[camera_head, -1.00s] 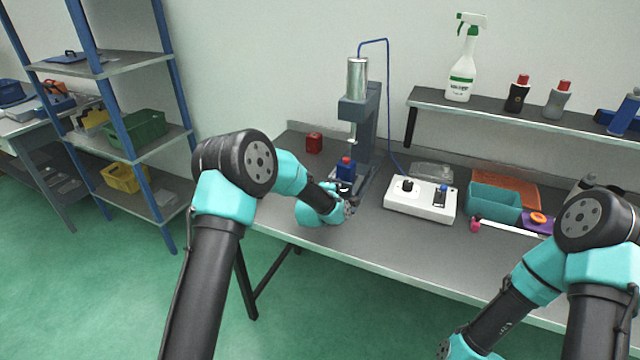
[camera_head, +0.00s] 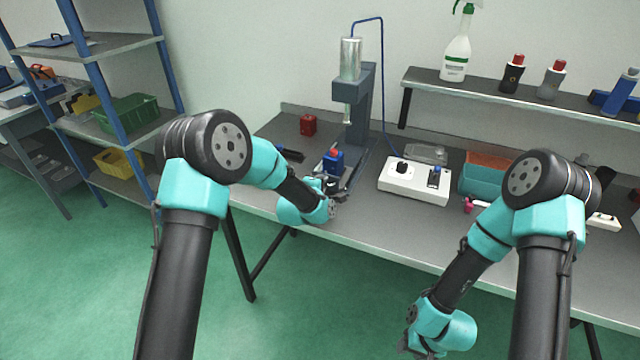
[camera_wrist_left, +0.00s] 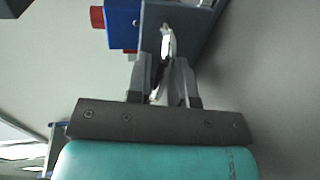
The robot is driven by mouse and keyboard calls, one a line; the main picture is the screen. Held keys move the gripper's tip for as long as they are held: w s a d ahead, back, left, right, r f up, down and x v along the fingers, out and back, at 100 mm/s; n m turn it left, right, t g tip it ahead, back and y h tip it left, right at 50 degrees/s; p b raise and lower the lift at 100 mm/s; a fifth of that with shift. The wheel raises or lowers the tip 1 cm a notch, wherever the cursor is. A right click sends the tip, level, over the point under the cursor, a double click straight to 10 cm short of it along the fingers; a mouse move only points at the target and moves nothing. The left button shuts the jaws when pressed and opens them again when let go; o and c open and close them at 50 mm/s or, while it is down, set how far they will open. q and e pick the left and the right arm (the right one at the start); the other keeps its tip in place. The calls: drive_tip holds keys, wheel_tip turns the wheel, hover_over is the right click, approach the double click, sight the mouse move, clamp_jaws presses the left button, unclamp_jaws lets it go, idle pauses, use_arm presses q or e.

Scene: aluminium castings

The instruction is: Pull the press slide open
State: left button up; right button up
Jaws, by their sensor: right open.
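The press (camera_head: 362,115) stands on the bench, a silver cylinder on a blue-grey column. A blue block with a red top (camera_head: 333,163) sits low at its front; the block also shows in the left wrist view (camera_wrist_left: 122,30). My left gripper (camera_head: 331,195) is at the front of the press, just below the block. In the left wrist view its two fingers (camera_wrist_left: 164,65) point at the grey press part (camera_wrist_left: 190,32), with a shiny metal piece (camera_wrist_left: 168,42) between the tips. Whether they grip it is unclear. My right gripper (camera_head: 407,346) is open, low in front of the bench, partly cut off.
A white control box (camera_head: 413,182) and a teal bin (camera_head: 480,177) stand right of the press. A red block (camera_head: 308,125) lies behind left. A wall shelf (camera_head: 470,88) holds a spray bottle (camera_head: 456,55) and smaller bottles. The front bench edge lies beneath both arms.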

use_arm(q)
drive_tip(key=shift+s, duration=0.1)
drive_tip(key=v, duration=1.7)
drive_tip(key=shift+s, duration=0.1)
drive_tip(key=s+a+f+m+g+y, duration=0.1)
drive_tip(key=s+a+f+m+g, duration=0.25)
drive_tip(key=f, duration=0.65)
drive_tip(key=s+a+f+m+g, duration=0.4)
drive_tip(key=s+f+g, duration=0.1)
drive_tip(key=s+f, duration=0.4)
drive_tip(key=s+a+f+m+g, duration=0.4)
drive_tip(key=s+f, duration=0.4)
drive_tip(key=s, duration=0.4)
drive_tip(key=shift+a+f+m+g, duration=0.3)
drive_tip(key=shift+f+m+g, duration=0.1)
drive_tip(key=shift+g, duration=0.25)
